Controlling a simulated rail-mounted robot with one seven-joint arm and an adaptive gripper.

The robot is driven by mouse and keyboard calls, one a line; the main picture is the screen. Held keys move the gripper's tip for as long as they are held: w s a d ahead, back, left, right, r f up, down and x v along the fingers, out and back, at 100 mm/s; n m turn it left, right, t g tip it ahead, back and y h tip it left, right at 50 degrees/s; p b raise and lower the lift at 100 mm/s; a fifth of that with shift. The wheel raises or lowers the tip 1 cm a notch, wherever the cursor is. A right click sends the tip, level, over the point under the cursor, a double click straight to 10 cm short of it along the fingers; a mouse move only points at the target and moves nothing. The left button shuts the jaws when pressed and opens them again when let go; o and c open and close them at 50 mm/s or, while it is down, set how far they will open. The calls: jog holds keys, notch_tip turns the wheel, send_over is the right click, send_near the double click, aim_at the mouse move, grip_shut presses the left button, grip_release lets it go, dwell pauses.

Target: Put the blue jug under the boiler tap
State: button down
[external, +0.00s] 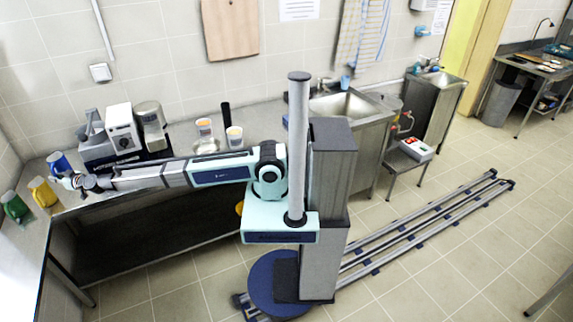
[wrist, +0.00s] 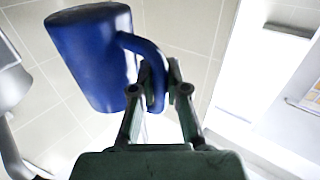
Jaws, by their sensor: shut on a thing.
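The blue jug (external: 59,163) is at the left end of the metal counter, at the end of my outstretched arm. In the wrist view, the jug (wrist: 88,58) fills the upper left and looks tilted. My gripper (wrist: 158,78) has its fingers closed around the jug's blue handle. In the external view my gripper (external: 70,182) is small and partly merges with the jug. I cannot tell whether the jug's base touches the counter. Appliances (external: 121,127) stand to the right of the jug, against the wall; I cannot make out the boiler's tap.
A yellow jug (external: 42,191) and a green jug (external: 15,207) stand close by, left of my gripper. A sink (external: 342,105) lies beyond my column.

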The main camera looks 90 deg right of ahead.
notch_tip(320, 180, up, 8)
jog(key=shift+f+p, duration=0.25)
jog(key=shift+p, duration=0.75)
jog(key=s+f+n+y+b, duration=0.1)
jog(key=s+f, duration=0.4)
jog(key=s, duration=0.7)
jog(key=s+f+n+y+b, duration=0.1)
jog(key=s+f+b, duration=0.3)
jog(key=s, duration=0.9)
notch_tip(320, 180, down, 2)
jog(key=shift+s+f+y, duration=0.1)
jog(key=shift+s+y, duration=0.15)
jog(key=shift+y, duration=0.45)
jog(key=shift+s, duration=0.1)
